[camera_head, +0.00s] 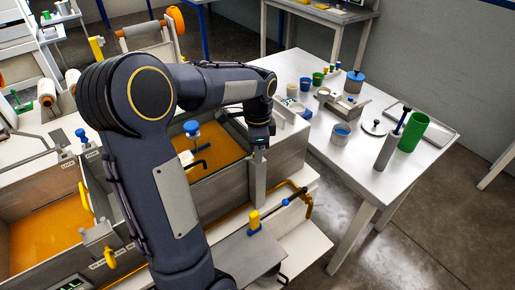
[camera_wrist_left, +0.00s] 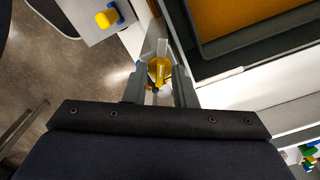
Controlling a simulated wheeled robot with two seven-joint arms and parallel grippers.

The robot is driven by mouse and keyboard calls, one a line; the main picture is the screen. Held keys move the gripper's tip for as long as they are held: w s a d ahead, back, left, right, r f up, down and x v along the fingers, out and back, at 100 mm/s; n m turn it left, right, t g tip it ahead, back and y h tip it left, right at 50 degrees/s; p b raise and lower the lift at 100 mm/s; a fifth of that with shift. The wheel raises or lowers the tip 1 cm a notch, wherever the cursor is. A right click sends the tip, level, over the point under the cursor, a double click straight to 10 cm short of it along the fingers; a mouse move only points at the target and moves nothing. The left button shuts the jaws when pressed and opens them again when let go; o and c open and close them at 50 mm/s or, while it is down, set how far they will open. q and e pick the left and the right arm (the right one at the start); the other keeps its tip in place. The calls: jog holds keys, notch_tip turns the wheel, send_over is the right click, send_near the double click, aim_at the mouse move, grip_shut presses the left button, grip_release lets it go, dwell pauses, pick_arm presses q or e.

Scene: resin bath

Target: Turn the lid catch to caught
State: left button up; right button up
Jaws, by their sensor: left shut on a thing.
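The yellow lid catch (camera_wrist_left: 159,70) shows in the left wrist view between the fingers of my left gripper (camera_wrist_left: 158,88), which is shut on it. The catch sits on a grey bracket beside the dark rim of a bath (camera_wrist_left: 222,58) with orange resin. In the head view my left gripper (camera_head: 259,146) points down at the right corner of the resin bath (camera_head: 230,183). There the gripper hides the catch, and I cannot tell its turn marks. My right gripper is not in view.
A yellow knob on a blue base (camera_head: 254,222) stands in front of the bath, with a yellow pipe (camera_head: 303,200) beside it. A white table (camera_head: 335,165) at the right holds several cups, a green cylinder (camera_head: 413,132) and a tray. My left arm covers the middle.

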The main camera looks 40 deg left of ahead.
pick_arm(q)
jog(key=m, duration=0.6)
jog(key=shift+r+p, duration=0.15)
jog(key=shift+p, duration=0.25)
jog(key=m, duration=0.5)
jog(key=shift+m+p, duration=0.4)
jog(key=o, duration=0.6)
jog(key=shift+o, duration=0.2)
notch_tip(320, 180, up, 8)
jog(key=shift+f+b, duration=0.15)
jog(key=shift+b, duration=0.25)
